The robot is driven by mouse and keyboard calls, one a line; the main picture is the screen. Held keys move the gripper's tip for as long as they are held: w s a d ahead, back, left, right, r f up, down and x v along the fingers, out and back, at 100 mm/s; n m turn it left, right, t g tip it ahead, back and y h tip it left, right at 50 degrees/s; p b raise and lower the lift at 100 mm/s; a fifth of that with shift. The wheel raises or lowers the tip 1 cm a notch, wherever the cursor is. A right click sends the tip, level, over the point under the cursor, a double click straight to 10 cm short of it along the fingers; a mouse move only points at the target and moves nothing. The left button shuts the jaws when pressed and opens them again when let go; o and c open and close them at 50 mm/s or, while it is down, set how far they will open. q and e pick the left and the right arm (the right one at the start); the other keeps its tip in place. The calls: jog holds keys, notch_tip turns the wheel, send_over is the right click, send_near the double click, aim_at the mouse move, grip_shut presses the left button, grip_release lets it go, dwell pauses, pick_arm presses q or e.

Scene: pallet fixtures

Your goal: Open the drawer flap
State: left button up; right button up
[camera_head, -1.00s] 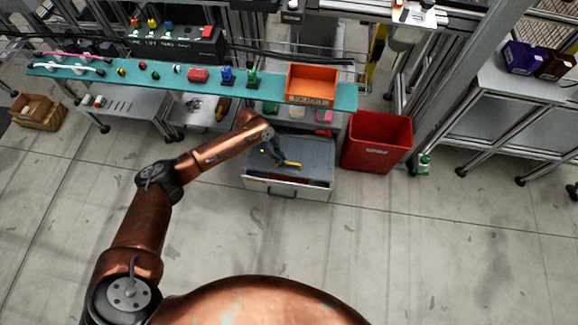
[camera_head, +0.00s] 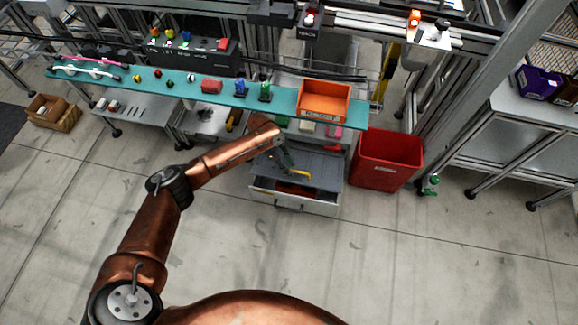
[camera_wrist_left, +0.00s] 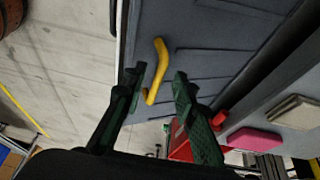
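The grey drawer flap (camera_head: 318,164) lies over the pulled-out drawer (camera_head: 292,205), with a gap along its front edge where an orange-brown inside shows. Its yellow handle (camera_head: 299,174) is near the front edge. My left gripper (camera_head: 288,163) is at the handle. In the left wrist view the flap (camera_wrist_left: 215,35) fills the upper right, and the yellow handle (camera_wrist_left: 157,72) shows between the two dark green fingers of my left gripper (camera_wrist_left: 160,74). The fingers are apart, with room beside the handle; I cannot tell if either touches it. My right gripper is not in view.
A red bin (camera_head: 386,162) stands just right of the drawer. A teal shelf (camera_head: 285,104) above holds an orange box (camera_head: 324,100) and several small parts. A small green bottle (camera_head: 431,184) is on the floor right of the bin. The floor in front is clear.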

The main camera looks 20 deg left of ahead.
pick_arm(q)
jog(key=shift+a+r, duration=0.1)
jog(key=shift+r, duration=0.1)
jog(key=v, duration=1.1)
jog(key=shift+r, duration=0.3)
jog(key=shift+s+f, duration=0.1)
